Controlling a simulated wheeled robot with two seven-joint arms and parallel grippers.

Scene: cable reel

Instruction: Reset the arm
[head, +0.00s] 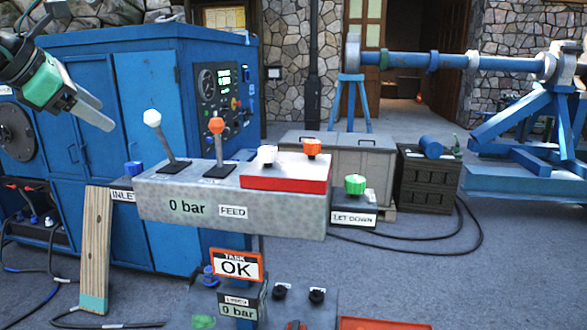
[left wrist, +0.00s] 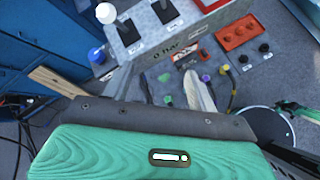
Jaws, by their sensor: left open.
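My left gripper (head: 104,112) is at the upper left of the head view, in front of the blue cabinet and left of the levers. It is open, with nothing between its fingers. In the left wrist view its two fingers (left wrist: 158,68) stand apart over the control panel area. The grey console (head: 230,210) carries a white-knobbed lever (head: 152,118) and an orange-knobbed lever (head: 216,126), both standing up. A sign (head: 236,266) below reads TASK OK. My right gripper does not show in the head view.
A red-edged box (head: 285,172) with white and orange knobs sits on the console, and a green knob (head: 355,184) stands at its right. A wooden board (head: 95,245) leans at the left. The blue cabinet (head: 150,90) stands behind. A reel stand (head: 525,120) is at the far right.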

